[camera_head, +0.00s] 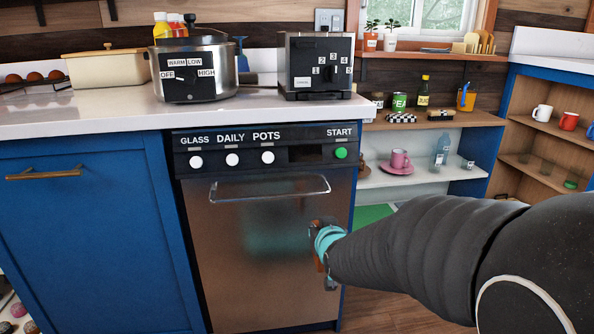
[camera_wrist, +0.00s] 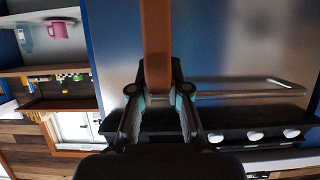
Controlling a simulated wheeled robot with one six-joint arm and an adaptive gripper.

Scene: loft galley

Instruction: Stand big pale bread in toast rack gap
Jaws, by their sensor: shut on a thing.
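My gripper (camera_head: 326,243) is in front of the right part of the dishwasher door, its teal fingers partly hidden by my wrist. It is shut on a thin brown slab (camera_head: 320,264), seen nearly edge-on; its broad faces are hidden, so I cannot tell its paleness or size. In the wrist view, the slab (camera_wrist: 156,42) sticks out between the two fingers (camera_wrist: 158,92). Tan, rounded upright pieces (camera_head: 480,42) stand in a holder at the right of the window ledge; they look like slices in a rack, but are too small to be sure.
The dishwasher (camera_head: 255,290) with its bar handle is close behind my gripper. A slow cooker (camera_head: 193,68) and a toaster-like box (camera_head: 318,68) stand on the white counter (camera_head: 110,105). Open shelves at right hold a jar, a bottle (camera_head: 423,92) and a pink cup (camera_head: 400,159). Floor shows at lower right.

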